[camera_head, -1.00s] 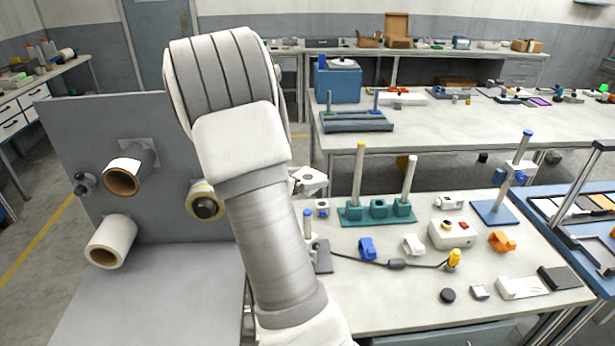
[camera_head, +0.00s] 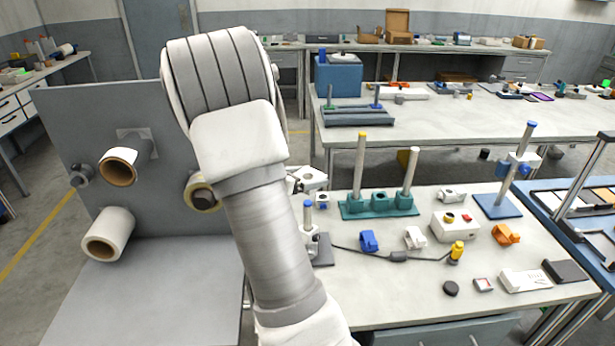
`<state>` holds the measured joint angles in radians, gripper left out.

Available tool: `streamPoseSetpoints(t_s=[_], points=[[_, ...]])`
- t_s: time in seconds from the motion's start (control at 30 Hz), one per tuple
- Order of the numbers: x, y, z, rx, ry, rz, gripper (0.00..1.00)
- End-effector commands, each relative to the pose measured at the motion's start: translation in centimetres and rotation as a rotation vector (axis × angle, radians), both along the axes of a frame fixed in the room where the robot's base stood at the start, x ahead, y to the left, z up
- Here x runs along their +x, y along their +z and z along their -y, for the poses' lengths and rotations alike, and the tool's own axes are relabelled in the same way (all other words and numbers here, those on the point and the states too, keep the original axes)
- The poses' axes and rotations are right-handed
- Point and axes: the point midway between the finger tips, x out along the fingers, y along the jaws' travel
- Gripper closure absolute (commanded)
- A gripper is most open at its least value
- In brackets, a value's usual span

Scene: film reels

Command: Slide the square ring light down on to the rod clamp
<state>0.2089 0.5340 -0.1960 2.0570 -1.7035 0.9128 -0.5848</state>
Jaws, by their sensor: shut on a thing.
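My arm fills the middle left, and my gripper is hidden behind it. A white part (camera_head: 309,179) sticks out to the right of the arm; I cannot tell whether it belongs to my gripper or to the square ring light. Just below it a short blue-capped rod (camera_head: 308,214) stands upright with a white block low on it, partly hidden by the arm. A taller rod (camera_head: 526,138) at the right carries a blue and white clamp (camera_head: 517,166) above a blue base (camera_head: 497,206). I cannot tell which of these is the rod clamp, and no ring light is clearly identifiable.
A teal base (camera_head: 378,206) holds two upright rods. Blue (camera_head: 369,241), white (camera_head: 415,238) and orange clamps (camera_head: 506,234), a cable and a button box (camera_head: 455,225) lie on the bench. A grey panel (camera_head: 85,130) with rolls stands left.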

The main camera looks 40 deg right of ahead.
Motion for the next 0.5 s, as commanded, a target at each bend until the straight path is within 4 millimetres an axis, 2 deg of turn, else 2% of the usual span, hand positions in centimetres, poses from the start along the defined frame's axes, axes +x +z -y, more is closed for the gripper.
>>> streamPoseSetpoints(t_s=[0.5], points=[[0.0, -2.6, 0.0, -0.001, 0.000, 0.000, 0.77]])
